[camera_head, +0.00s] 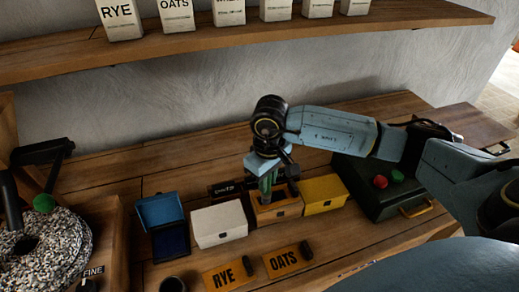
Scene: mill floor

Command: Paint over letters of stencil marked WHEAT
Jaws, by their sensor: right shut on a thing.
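My right gripper (268,184) points down over a small open wooden box (276,213) in the middle of the table. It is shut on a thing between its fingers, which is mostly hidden. I cannot tell what it is. Two orange stencil plates with dark handles lie flat in front: the RYE stencil (226,274) and the OATS stencil (287,261). A dark plate or block (225,188) with small pale lettering sits behind the boxes, partly covered. I cannot make out a stencil marked WHEAT. My left gripper is not in view.
An open blue box (160,212) with a dark blue inside, a white box (219,226) and a yellow box (325,194) flank the wooden box. A dark green case (368,197) stands right; millstone (45,250) left. Labelled bags (120,20) stand on the shelf (250,42).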

